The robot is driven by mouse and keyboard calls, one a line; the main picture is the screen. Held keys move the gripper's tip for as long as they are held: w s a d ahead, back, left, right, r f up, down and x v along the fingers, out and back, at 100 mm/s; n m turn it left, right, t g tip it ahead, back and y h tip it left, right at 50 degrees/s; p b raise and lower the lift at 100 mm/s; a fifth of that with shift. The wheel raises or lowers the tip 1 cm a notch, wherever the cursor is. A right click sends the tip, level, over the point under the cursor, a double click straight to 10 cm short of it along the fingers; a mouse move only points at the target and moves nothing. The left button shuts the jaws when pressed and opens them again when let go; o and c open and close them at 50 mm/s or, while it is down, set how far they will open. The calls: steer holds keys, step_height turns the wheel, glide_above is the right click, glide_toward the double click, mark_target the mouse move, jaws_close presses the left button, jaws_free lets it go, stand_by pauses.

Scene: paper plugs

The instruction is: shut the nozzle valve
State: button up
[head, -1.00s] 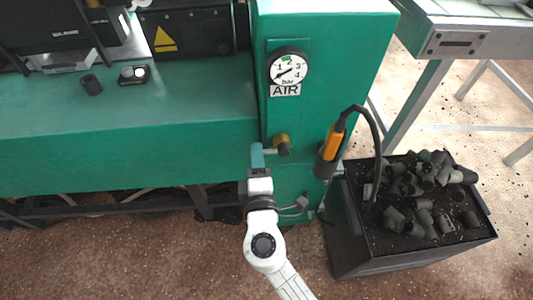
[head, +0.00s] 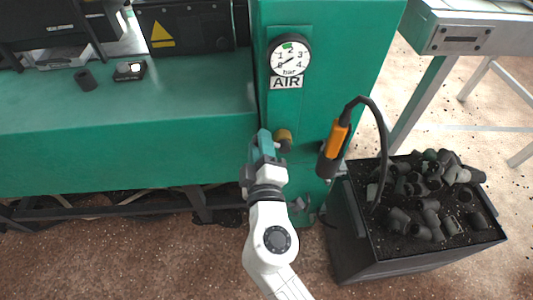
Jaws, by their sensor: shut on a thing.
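The nozzle valve (head: 284,136), with a round brass-coloured body, sits on the front of the green column below the AIR gauge. My gripper (head: 265,141), with teal fingers, is just left of the brass body. It is shut on the valve's lever, which the fingers and wrist mostly hide, so its exact angle cannot be told. The orange and black air nozzle (head: 334,147) hangs on the column to the right of the valve, with a black hose curving down from its top.
The AIR pressure gauge (head: 290,57) is above the valve; its needle points to the lower left. The green bench (head: 130,155) extends left. A small grey fitting (head: 299,205) is low on the column.

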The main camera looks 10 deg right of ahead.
steer(key=shift+d+m, duration=0.15)
steer(key=shift+m, duration=0.15)
steer(key=shift+d+r+m+b, duration=0.25)
steer(key=shift+r+m+b, duration=0.15)
steer(key=shift+m, duration=0.3)
steer(key=shift+d+r+m+b, duration=0.25)
steer(key=shift+m+b, duration=0.2)
steer(key=shift+m, duration=0.25)
steer(key=shift+d+r+m+b, duration=0.25)
steer(key=shift+d+m+b, duration=0.15)
steer(key=shift+m+b, duration=0.45)
steer(key=shift+d+r+m, duration=0.25)
steer(key=shift+r+m, duration=0.05)
steer(key=shift+m, duration=0.35)
